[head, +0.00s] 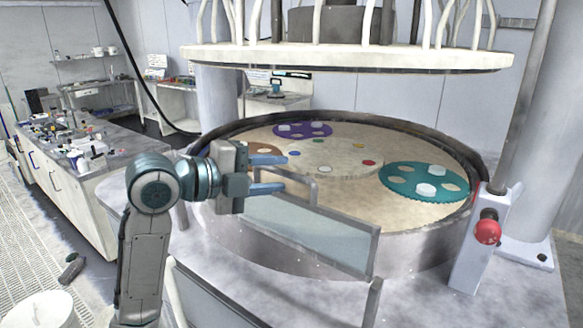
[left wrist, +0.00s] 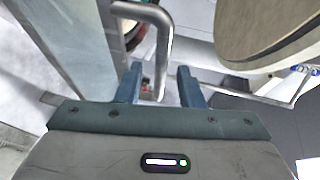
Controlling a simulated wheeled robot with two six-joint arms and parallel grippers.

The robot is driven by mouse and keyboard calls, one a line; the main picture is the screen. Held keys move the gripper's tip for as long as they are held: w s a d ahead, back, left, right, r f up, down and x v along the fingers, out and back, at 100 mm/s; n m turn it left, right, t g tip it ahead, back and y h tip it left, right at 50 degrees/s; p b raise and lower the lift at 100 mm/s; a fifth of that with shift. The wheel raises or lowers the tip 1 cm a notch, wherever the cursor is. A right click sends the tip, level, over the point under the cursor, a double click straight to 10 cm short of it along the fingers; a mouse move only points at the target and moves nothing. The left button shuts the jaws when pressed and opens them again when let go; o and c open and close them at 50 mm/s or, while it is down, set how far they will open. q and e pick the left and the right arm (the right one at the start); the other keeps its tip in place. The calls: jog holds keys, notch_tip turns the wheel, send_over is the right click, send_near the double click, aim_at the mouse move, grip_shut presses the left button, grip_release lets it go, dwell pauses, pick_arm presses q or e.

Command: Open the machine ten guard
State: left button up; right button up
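The guard (head: 310,236) is a clear framed panel that stands along the near side of the round platen, below its rim. A grey bar handle (head: 315,188) rises from its top edge. My left gripper (head: 283,174) is open at the handle, its two blue fingers pointing right. In the left wrist view the handle (left wrist: 163,55) comes down between the two open fingertips (left wrist: 158,84), with a gap visible on both sides. The guard's pane (left wrist: 75,40) shows at upper left there. My right gripper is not in view.
The platen (head: 325,165) carries purple, teal and orange discs. A pale upper plate (head: 350,55) hangs above it. A post with a red button (head: 487,232) stands at the right. A cluttered bench (head: 85,150) is at the left. A white round container (head: 40,310) is at the lower left.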

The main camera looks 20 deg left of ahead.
pick_arm(q)
jog(key=shift+p+x, duration=0.5)
jog(key=shift+x, duration=1.65)
grip_shut()
